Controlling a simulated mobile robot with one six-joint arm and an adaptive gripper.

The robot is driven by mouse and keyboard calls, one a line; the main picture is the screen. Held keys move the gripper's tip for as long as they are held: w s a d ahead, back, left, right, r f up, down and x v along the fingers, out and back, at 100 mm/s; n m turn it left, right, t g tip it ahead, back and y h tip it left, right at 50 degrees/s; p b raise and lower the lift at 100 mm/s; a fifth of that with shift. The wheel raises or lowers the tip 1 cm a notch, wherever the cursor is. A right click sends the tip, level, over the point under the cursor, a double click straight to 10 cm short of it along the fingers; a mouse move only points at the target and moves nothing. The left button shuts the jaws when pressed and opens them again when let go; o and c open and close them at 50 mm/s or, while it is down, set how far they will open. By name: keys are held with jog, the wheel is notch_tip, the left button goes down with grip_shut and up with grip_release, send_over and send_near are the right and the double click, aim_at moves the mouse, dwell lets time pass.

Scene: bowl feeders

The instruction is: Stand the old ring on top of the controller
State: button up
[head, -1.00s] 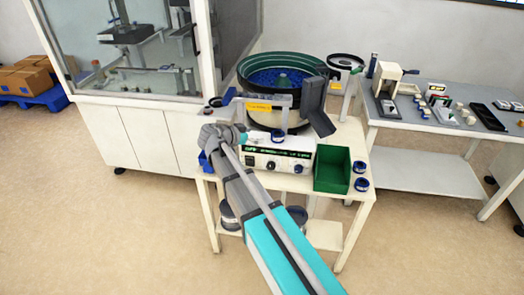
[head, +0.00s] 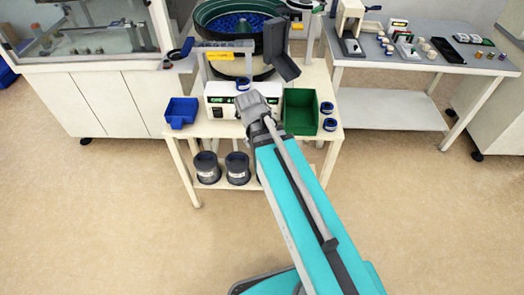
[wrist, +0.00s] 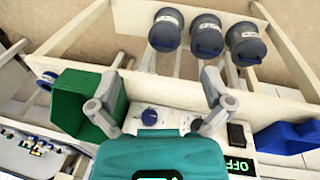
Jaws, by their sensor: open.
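The controller (head: 216,107) is a white box with a dark front display, standing on the cream table. A blue-and-dark ring (head: 243,84) rests on top of it near the front edge. Two similar rings, (head: 327,107) and (head: 330,124), lie on the table right of the green bin. I cannot tell which ring is the old one. My gripper (wrist: 160,85) is open and empty in the wrist view, in front of the controller's face (wrist: 175,120) and its blue knob. In the head view my wrist hides part of the controller. The ring on top is not visible in the wrist view.
A green bin (head: 300,110) stands right of the controller and a blue bin (head: 181,112) left of it. The bowl feeder (head: 236,20) and its grey chute (head: 278,48) rise behind. Dark canisters (head: 206,168) sit on the lower shelf. The floor in front is clear.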

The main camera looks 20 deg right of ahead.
jog(key=s, duration=0.1)
jog(key=s+n+y, duration=0.2)
jog(key=shift+s+a+f, duration=0.15)
jog(key=shift+s+a, duration=0.15)
dwell(1.5)
